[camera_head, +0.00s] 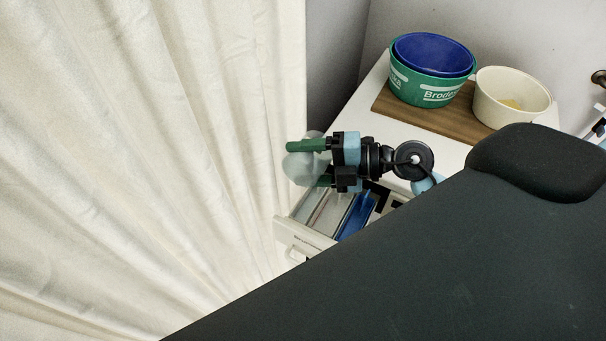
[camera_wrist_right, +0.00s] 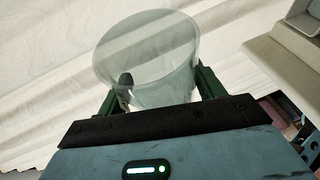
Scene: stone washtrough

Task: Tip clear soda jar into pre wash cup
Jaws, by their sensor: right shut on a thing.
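My right gripper (camera_head: 308,163) is shut on a clear jar (camera_head: 299,170), with its green fingers on either side of the jar. The jar is held above the open drawer, in front of the curtain. In the right wrist view the jar (camera_wrist_right: 148,62) is see-through, with its wide round rim showing between the fingers (camera_wrist_right: 160,95). I cannot tell whether anything is in it. A cream tub (camera_head: 490,106) with something pale yellow inside stands on the board at the back right, apart from the jar. I cannot tell which vessel is the pre wash cup. My left gripper is not in view.
A green tub (camera_head: 409,88) with a blue tub (camera_head: 433,52) nested in it shares the wooden board (camera_head: 437,119) on the white top. An open drawer (camera_head: 304,236) holds a blue item (camera_head: 356,217). A pale curtain (camera_head: 150,130) hangs at left. A dark shape hides the lower right.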

